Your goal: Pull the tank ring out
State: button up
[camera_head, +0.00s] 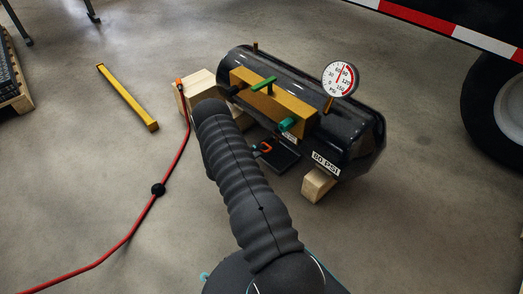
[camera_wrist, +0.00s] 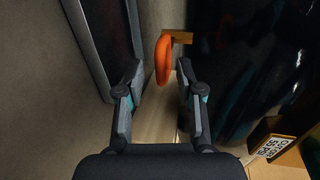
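The orange tank ring (camera_wrist: 163,60) hangs upright below a small brass fitting (camera_wrist: 179,37) in the wrist view. My gripper (camera_wrist: 159,68) is open, with one finger on each side of the ring. I see no clear contact between the fingers and the ring. In the head view a small orange ring (camera_head: 266,147) shows low beside the black tank (camera_head: 355,128). My sleeved arm hides most of the gripper there. The tank lies on wooden blocks and carries a brass manifold (camera_head: 298,108), green handles and a round gauge (camera_head: 341,79).
A dark flat plate (camera_head: 281,157) lies under the tank's near side. A red hose (camera_head: 131,232) runs along the floor at left to a fitting by a wooden block (camera_head: 196,88). A yellow bar (camera_head: 128,97) lies on the floor. A tyre (camera_head: 500,110) stands at right.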

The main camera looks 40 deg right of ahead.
jog(key=shift+x, duration=1.4)
